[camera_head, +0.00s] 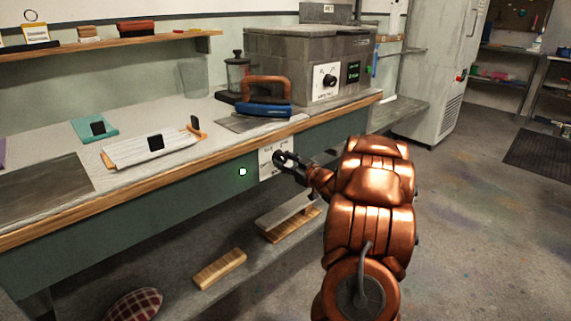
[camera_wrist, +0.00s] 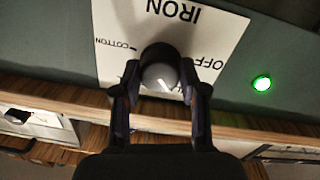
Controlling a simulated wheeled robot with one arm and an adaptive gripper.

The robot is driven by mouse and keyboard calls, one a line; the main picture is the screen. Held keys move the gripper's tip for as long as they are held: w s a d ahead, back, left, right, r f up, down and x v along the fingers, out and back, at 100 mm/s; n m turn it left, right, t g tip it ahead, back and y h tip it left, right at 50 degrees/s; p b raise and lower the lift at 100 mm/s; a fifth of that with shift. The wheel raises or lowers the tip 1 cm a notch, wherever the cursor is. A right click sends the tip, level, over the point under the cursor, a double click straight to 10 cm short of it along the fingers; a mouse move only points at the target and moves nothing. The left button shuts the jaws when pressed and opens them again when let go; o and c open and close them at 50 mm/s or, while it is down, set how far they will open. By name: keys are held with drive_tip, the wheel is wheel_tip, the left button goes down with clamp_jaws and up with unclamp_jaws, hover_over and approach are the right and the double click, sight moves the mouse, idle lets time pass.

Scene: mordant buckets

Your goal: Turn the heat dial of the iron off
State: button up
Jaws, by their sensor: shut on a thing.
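The heat dial (camera_wrist: 158,76) is a round grey knob on a white panel (camera_wrist: 113,20) marked IRON, which appears upside down in the wrist view. OFF reads at right and COTTON at left; other lettering is partly hidden by my fingers. A short white mark on the knob lies toward the lower picture side, not at the OFF label. My gripper (camera_wrist: 160,92) is shut on the dial, a finger on either side. In the head view, my gripper (camera_head: 290,163) is at the panel (camera_head: 267,166) on the bench front. The iron (camera_head: 265,108), blue with a brown handle, sits above.
A green light (camera_head: 242,171) glows beside the panel. A grey heater unit (camera_head: 290,55) with its own knob stands behind the iron. The bench's wooden edge (camera_head: 200,162) runs above the panel. A low shelf (camera_head: 170,280) holds brushes and blocks. Floor at right is open.

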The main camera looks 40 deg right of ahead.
drive_tip(key=n+b, duration=0.5)
drive_tip(key=n, duration=0.1)
drive_tip(key=shift+f, duration=0.2)
drive_tip(key=n+b, duration=0.4)
drive_tip(key=n, duration=0.1)
drive_tip(key=shift+r+n+b, duration=0.15)
drive_tip(key=shift+n+b, duration=0.6)
drive_tip(key=shift+n, duration=0.15)
drive_tip(key=o, duration=1.1)
drive_tip(key=shift+o, duration=0.2)
drive_tip(key=shift+s, duration=0.1)
drive_tip(key=s, duration=1.1)
drive_tip(key=shift+s+a, duration=0.15)
drive_tip(key=shift+s, duration=0.25)
